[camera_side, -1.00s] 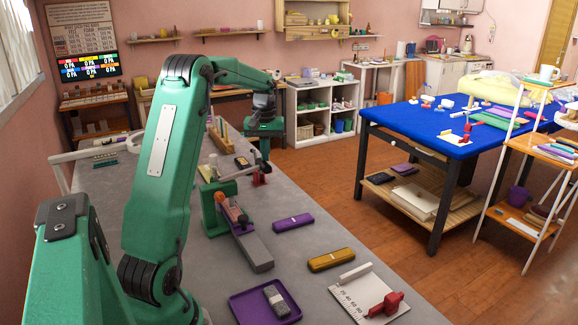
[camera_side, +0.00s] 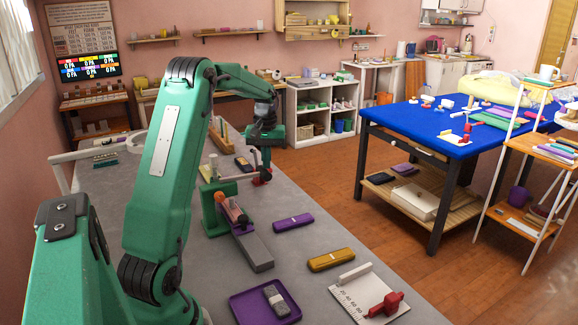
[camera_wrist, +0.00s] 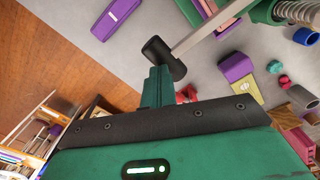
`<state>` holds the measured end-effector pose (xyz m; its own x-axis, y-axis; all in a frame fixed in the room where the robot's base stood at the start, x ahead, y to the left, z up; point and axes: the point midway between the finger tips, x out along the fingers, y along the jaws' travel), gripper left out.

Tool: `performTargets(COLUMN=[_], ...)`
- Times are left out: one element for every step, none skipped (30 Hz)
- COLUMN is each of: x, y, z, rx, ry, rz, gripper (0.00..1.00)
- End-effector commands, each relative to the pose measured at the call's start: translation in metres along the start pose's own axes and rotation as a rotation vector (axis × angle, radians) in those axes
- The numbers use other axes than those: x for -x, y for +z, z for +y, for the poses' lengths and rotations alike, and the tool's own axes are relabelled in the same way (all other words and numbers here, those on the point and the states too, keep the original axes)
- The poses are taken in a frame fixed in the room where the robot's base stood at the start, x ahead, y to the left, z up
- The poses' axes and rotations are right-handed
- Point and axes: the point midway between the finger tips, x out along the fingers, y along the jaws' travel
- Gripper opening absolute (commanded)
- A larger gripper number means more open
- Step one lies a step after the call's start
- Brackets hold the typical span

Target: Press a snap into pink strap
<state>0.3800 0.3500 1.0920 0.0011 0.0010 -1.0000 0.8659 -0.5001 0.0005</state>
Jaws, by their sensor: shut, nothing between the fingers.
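My gripper (camera_side: 266,160) is shut and empty, low over the far part of the grey bench in the side view. In the wrist view its green fingers (camera_wrist: 158,82) end against or just in front of a black knob (camera_wrist: 158,50) on a metal lever (camera_wrist: 205,33); I cannot tell whether they touch. The lever leads towards a green press with a spring (camera_wrist: 298,12). In the side view a green press (camera_side: 213,210) stands on the bench. A pink strip (camera_wrist: 208,8), perhaps the pink strap, shows at the wrist view's top edge. I cannot make out a snap.
A purple case (camera_side: 293,222) and a mustard case (camera_side: 331,260) lie on the bench's right side. A purple tray (camera_side: 240,306) holding a grey block and a white scale board (camera_side: 345,292) with a red piece are in front. A red piece stands beside my gripper.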

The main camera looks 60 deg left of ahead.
Motion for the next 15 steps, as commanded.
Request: performTargets(x=[-0.005, -0.007, -0.009, -0.011, -0.012, -0.014, -0.015, -0.016, -0.017, -0.017, -0.017, -0.017, -0.017, -0.017, -0.017], y=[0.001, 0.001, 0.001, 0.001, 0.001, 0.001, 0.001, 0.001, 0.001, 0.001, 0.001, 0.001, 0.001, 0.001, 0.001], z=[-0.001, -0.001, -0.001, -0.001, -0.001, -0.001, -0.001, -0.001, -0.001, -0.001, -0.001, -0.001, -0.001, -0.001, 0.000], rx=[0.000, 0.000, 0.000, 0.000, 0.000, 0.000, 0.000, 0.000, 0.000, 0.000, 0.000, 0.000, 0.000, 0.000, 0.000], ry=[-0.002, -0.002, -0.002, -0.002, -0.002, -0.002, -0.002, -0.002, -0.002, -0.002, -0.002, -0.002, -0.002, -0.002, -0.002], rz=[-0.007, -0.007, -0.008, -0.008, -0.008, -0.008, -0.007, -0.007, -0.007, -0.007, -0.006, -0.006, -0.006, -0.006, -0.006], gripper=[0.00, 0.00, 0.00, 0.00, 0.00, 0.00, 0.00, 0.00, 0.00, 0.00, 0.00, 0.00, 0.00, 0.00, 0.00])
